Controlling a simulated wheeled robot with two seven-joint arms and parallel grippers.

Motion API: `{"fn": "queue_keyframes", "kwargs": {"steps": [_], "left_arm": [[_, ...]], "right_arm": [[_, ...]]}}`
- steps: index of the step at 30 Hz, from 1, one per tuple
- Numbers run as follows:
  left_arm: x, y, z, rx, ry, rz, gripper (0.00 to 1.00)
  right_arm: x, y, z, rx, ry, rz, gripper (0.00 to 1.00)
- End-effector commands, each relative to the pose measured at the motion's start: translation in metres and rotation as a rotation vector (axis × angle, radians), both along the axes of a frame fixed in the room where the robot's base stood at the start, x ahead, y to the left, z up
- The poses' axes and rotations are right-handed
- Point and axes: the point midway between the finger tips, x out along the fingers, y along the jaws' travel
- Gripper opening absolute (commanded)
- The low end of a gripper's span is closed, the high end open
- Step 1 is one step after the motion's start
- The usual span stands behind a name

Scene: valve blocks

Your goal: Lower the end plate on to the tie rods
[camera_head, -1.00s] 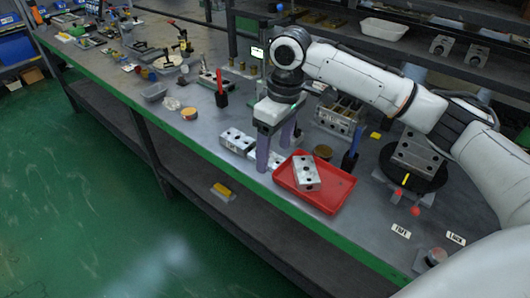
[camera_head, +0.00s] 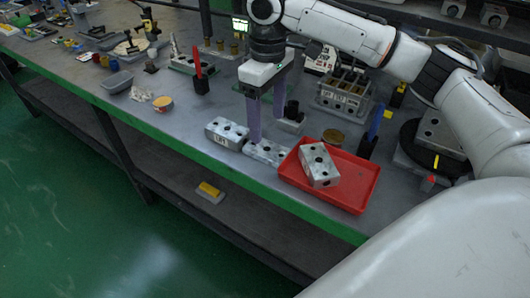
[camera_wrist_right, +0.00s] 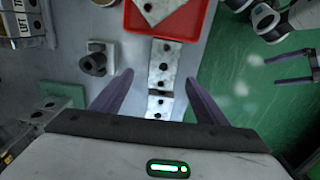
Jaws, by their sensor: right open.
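My right gripper (camera_head: 266,128) is open and empty, fingers pointing down above the silvery block (camera_head: 265,153) at the table's front edge. In the right wrist view, the gripper (camera_wrist_right: 157,83) has its fingers on either side of this block (camera_wrist_right: 163,66), apart from it; contact cannot be told. A second block marked "LEFT" (camera_head: 227,132) lies left of it. A third holed block (camera_head: 320,165) lies tilted in the red tray (camera_head: 345,198). Which piece is the end plate, and where the tie rods are, I cannot tell for sure. My left gripper (camera_wrist_right: 272,72) shows open over the floor in the wrist view.
A black round stand (camera_head: 408,148) carries a grey block (camera_head: 440,132) at the right. A slotted grey fixture (camera_head: 343,92) stands behind the tray. A red-handled tool (camera_head: 198,70) and a blue-handled one (camera_head: 376,122) stand upright. A small dark fitting (camera_head: 291,112) sits behind the gripper.

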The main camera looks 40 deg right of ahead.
Motion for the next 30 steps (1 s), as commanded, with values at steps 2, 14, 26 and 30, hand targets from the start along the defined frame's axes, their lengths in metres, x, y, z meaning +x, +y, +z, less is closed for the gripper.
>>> {"fn": "queue_keyframes", "kwargs": {"steps": [2,14,26,30], "left_arm": [[-0.001,0.000,-0.002,0.000,0.004,0.000,1.00],[-0.002,0.000,-0.009,0.002,0.008,-0.001,1.00],[0.001,-0.001,-0.006,0.000,0.000,0.000,1.00],[0.001,-0.001,-0.006,-0.001,0.000,-0.001,1.00]], "right_arm": [[-0.001,0.000,-0.012,-0.001,0.002,0.000,0.67],[-0.007,0.005,-0.057,0.000,0.001,0.000,0.67],[-0.006,0.005,-0.072,0.000,0.000,0.000,0.67],[-0.006,0.005,-0.071,0.000,0.000,0.001,0.44]]}}
